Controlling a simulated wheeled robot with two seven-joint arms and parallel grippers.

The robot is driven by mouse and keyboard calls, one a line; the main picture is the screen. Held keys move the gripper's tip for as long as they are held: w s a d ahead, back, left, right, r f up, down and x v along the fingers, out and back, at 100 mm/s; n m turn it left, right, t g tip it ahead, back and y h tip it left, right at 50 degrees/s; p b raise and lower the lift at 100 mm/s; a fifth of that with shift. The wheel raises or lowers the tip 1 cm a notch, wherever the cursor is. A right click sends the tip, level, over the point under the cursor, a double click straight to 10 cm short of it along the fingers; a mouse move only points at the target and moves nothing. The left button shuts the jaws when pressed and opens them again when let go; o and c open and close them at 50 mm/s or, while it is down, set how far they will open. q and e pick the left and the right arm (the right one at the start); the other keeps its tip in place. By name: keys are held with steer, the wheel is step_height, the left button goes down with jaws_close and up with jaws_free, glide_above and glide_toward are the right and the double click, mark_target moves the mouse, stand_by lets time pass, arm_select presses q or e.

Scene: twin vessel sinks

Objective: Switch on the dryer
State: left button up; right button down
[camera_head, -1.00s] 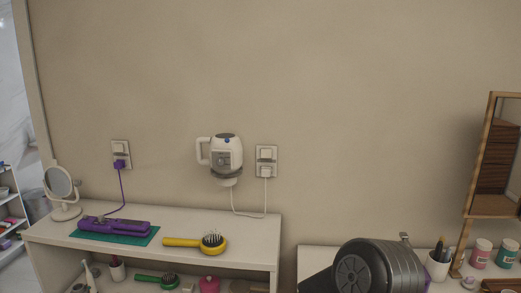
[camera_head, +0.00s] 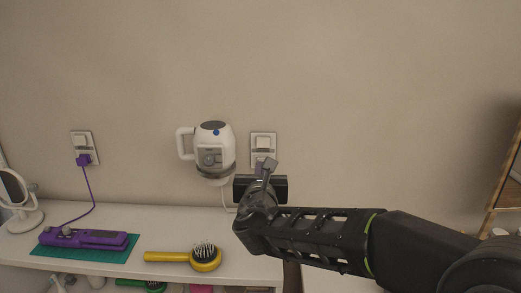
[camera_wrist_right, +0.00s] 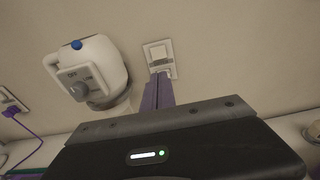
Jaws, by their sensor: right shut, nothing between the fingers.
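My right gripper (camera_head: 265,168) is shut and empty, in front of the lower part of the wall socket (camera_head: 263,140), to the right of the dryer. In the right wrist view its fingers (camera_wrist_right: 158,92) point at the socket plate (camera_wrist_right: 158,54). Contact cannot be told. My left gripper is out of view.
On the white shelf (camera_head: 135,219) lie a purple straightener (camera_head: 85,238) on a green mat and a yellow hairbrush (camera_head: 190,257). A round mirror (camera_head: 16,200) stands at the left. Another socket (camera_head: 84,147) holds a purple plug. The wall above is clear.

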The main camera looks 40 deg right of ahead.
steer(key=p, duration=0.4)
glide_toward(263, 147)
steer(key=x, duration=0.6)
steer(key=shift+r, duration=0.1)
steer(key=shift+w+d, duration=0.25)
steer(key=shift+w, duration=0.1)
steer(key=shift+f, duration=0.2)
